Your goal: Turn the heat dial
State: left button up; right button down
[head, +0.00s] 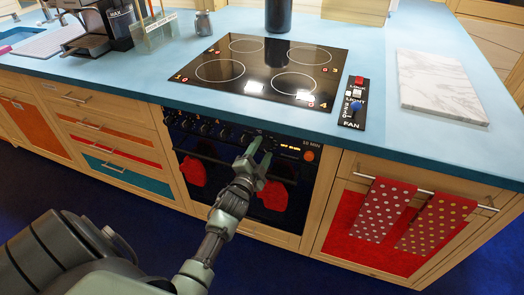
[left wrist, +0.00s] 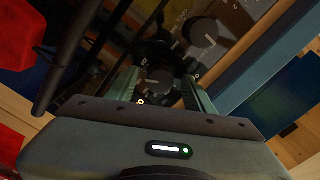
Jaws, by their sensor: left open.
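The oven (head: 232,172) has a black front panel with a row of dark dials (head: 205,129) along its top. My left gripper (head: 262,150) reaches up to the right part of this row, its two fingers open at the panel. In the left wrist view, one dial (left wrist: 158,80) shows between the open fingers (left wrist: 160,88). I cannot read which dial is the heat dial, nor tell whether the fingers touch one. My right gripper is out of view.
The oven display (head: 312,142) reads "50 MIN". Red oven mitts (head: 192,177) hang at the oven door. A black hob (head: 262,72) and a fan switch panel (head: 353,103) are on the blue counter (head: 410,135) above. Dotted towels (head: 384,208) hang from a rail at right.

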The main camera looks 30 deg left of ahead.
pick_arm(q)
grip_shut()
